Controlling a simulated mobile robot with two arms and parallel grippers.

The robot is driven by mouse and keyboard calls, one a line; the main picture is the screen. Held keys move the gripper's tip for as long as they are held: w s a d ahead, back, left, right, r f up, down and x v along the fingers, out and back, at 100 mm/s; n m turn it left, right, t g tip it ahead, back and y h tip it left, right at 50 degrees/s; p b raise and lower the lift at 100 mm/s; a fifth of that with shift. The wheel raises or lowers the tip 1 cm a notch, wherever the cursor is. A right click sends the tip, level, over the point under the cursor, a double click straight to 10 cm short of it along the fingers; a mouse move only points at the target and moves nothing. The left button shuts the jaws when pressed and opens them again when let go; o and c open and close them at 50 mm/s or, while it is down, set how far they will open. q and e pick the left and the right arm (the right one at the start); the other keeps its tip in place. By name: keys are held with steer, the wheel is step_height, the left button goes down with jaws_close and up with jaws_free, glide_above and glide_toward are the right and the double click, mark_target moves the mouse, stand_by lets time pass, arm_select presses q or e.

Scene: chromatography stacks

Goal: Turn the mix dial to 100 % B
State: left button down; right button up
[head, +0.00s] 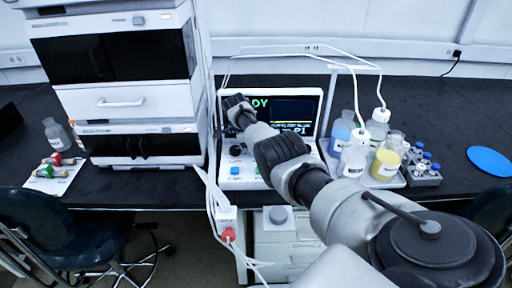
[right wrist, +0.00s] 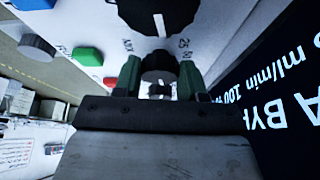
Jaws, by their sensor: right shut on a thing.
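A white console (head: 229,183) stands mid-bench in the head view, with a lit screen (head: 292,108) partly covered by my right arm. In the right wrist view my right gripper (right wrist: 159,77) has its green fingers shut on a small black dial (right wrist: 159,62). The numbers 25 and 50 are printed beside this dial; its pointer and other marks are hidden. A larger black knob (right wrist: 158,18) with a white line sits just beyond it. Upside-down screen text (right wrist: 270,100) includes "ml/min 100", partly cut off. The head view does not show the fingertips clearly. My left gripper is not in view.
Green (right wrist: 88,56) and red (right wrist: 110,82) buttons lie beside the held dial. A tall instrument stack (head: 120,101) stands left of the console. Bottles in a tray (head: 340,172) stand right, with white tubing above. Loose cables hang at the bench front.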

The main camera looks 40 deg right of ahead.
steer(key=o, duration=0.9)
steer(key=shift+o, duration=0.2)
steer(key=v, duration=0.7)
steer(key=shift+r, duration=0.25)
steer(key=shift+w, duration=0.1)
